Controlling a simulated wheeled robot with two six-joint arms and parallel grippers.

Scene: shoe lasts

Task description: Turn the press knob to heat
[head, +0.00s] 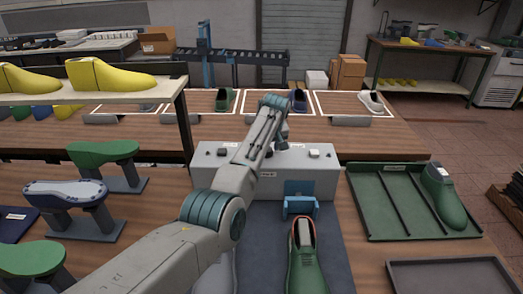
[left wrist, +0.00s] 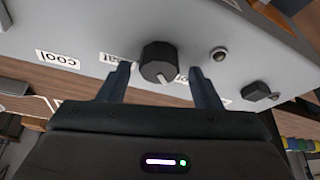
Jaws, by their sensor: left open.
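The press (head: 315,180) is a grey box on the bench, with a blue part (head: 299,188) at its front. In the left wrist view its black round knob (left wrist: 160,60) has a pale pointer mark angled toward the lower right of the picture. A "cool" label (left wrist: 58,60) and a partly covered label (left wrist: 118,60), probably "heat", lie left of the knob. My left gripper (left wrist: 158,75) is open, with one finger on each side of the knob; I cannot tell whether they touch it. In the head view my left gripper (head: 281,141) is over the press top, mostly hidden by my wrist.
A round button (left wrist: 219,54) and a black switch (left wrist: 262,92) sit right of the knob. A green shoe (head: 305,260) stands before the press. A green divided tray (head: 375,220) is at right. A shelf (head: 130,92) with yellow lasts stands at left.

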